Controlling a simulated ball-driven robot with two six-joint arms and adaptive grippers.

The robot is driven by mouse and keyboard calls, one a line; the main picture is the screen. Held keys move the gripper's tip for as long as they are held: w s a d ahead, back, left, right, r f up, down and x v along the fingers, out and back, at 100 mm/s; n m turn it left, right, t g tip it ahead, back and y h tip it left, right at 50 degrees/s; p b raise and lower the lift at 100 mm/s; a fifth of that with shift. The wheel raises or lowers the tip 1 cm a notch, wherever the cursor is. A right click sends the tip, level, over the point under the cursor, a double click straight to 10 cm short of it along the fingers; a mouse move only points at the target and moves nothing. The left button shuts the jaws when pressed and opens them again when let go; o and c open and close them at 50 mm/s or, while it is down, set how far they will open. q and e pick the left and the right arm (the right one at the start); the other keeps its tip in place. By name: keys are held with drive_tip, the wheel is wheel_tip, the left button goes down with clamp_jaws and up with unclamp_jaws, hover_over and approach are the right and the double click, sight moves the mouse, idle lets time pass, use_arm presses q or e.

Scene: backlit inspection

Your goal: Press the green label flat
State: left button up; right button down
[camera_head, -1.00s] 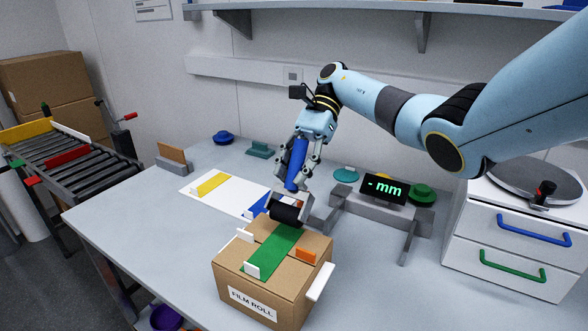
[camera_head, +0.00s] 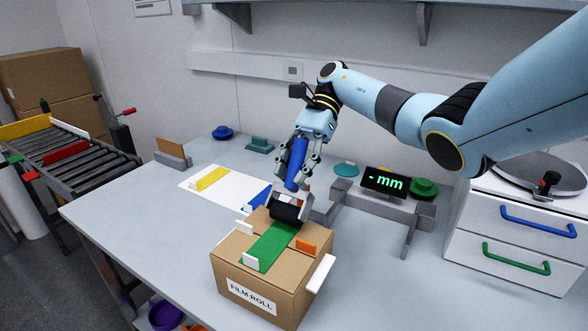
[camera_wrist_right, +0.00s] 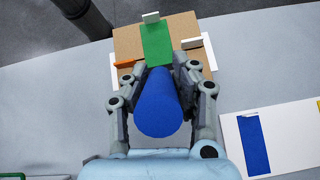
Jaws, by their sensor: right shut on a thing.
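The green label (camera_head: 267,249) runs as a strip along the top of the cardboard box (camera_head: 291,290) marked FILM ROLL. It also shows in the right wrist view (camera_wrist_right: 157,43), with a small white tab at its far end. My right gripper (camera_head: 293,183) is shut on the blue handle (camera_head: 297,164) of a roller. The handle fills the middle of the right wrist view (camera_wrist_right: 158,105). The black roller (camera_head: 285,212) is at the label's far end; whether it touches cannot be told. My left gripper is not in view.
A white sheet (camera_head: 226,202) with yellow and blue strips lies left of the box. An orange tab (camera_head: 307,247) and white tabs edge the box top. The front-left table is clear.

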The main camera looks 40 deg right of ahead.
drive_tip(key=shift+f+b, duration=0.4)
drive_tip(key=shift+s+a, duration=0.1)
drive_tip(key=shift+a, duration=0.15)
drive_tip(key=shift+s+a, duration=0.1)
drive_tip(key=shift+a, duration=0.25)
drive_tip(key=shift+s+a, duration=0.1)
drive_tip(key=shift+a, duration=0.1)
idle(0.5)
drive_tip(key=shift+s+a, duration=0.1)
drive_tip(key=shift+a, duration=0.25)
drive_tip(key=shift+a, duration=0.15)
drive_tip(key=shift+s+a, duration=0.2)
drive_tip(key=shift+a, duration=0.2)
idle(0.3)
drive_tip(key=shift+a, duration=0.1)
